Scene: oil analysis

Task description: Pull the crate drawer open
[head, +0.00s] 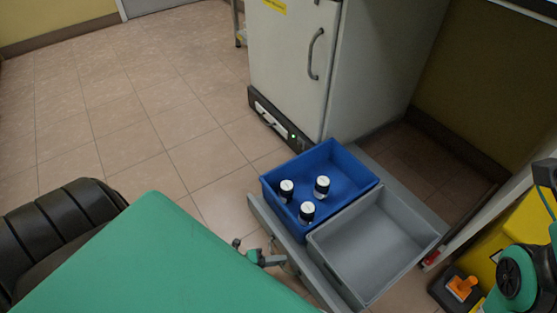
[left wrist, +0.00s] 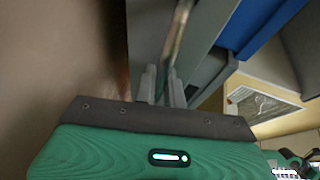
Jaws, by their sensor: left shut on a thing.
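The crate drawer (head: 268,219) is a low grey tray on the floor side of the room, standing out from the cabinet at right. It carries a blue crate (head: 335,160) with three white-capped dark bottles and an empty grey crate (head: 372,245). My left gripper (head: 264,257) is at the drawer's front edge. In the left wrist view its two fingers (left wrist: 164,88) are closed around the bar handle (left wrist: 179,35), next to the grey drawer front. The grip is partly hidden in the head view. My right gripper is not in view.
A pale fridge-like cabinet (head: 290,55) with a curved handle stands behind the blue crate. A yellow bin (head: 508,240) and a black box with an orange item (head: 461,288) are at right. Tiled floor (head: 140,110) is clear at left.

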